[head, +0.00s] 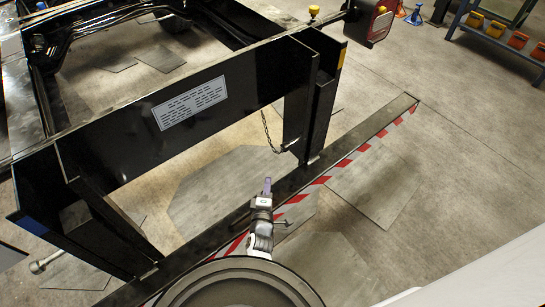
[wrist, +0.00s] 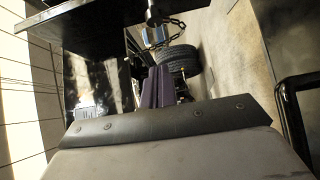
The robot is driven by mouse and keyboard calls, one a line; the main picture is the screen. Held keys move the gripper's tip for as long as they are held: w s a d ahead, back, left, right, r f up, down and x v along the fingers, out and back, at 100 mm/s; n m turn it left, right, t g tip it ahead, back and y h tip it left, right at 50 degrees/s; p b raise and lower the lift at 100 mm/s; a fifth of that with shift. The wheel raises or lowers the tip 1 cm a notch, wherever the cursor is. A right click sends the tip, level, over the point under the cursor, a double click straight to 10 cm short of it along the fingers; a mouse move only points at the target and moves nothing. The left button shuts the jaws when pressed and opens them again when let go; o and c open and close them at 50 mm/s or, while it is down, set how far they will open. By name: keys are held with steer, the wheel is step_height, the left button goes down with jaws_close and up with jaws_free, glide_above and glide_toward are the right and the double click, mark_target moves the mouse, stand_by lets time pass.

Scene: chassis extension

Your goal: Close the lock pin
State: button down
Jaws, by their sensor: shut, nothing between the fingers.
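My gripper (head: 266,186) is over the striped beam in the head view, its fingertips pointing up the picture. In the wrist view its two purple fingers (wrist: 156,88) are together, with nothing held. A metal cylindrical piece (wrist: 155,36) with a dark chain (wrist: 172,22) beside it shows beyond the fingertips, apart from them; it may be the lock pin. In the head view a chain (head: 268,132) hangs beside the right upright, with a small fitting (head: 285,148) at its lower end. The lock pin's position is too small to tell.
A black chassis crossbar (head: 110,135) with a white label plate (head: 190,102) stands behind my gripper. The low beam (head: 365,143) with red-white stripes runs below. A tail lamp (head: 370,22) is at the upper right. A tyre (wrist: 178,62) shows in the wrist view.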

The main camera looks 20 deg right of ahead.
glide_toward(281, 147)
steer(key=w+a, duration=0.1)
steer(key=w, duration=0.3)
steer(key=shift+w+d+b, duration=0.35)
steer(key=shift+d+b, duration=0.5)
steer(key=shift+b, duration=0.2)
steer(key=shift+w+d+b, duration=0.35)
steer(key=shift+d+b, duration=0.5)
steer(key=shift+b, duration=0.15)
steer(key=shift+d+r, duration=0.1)
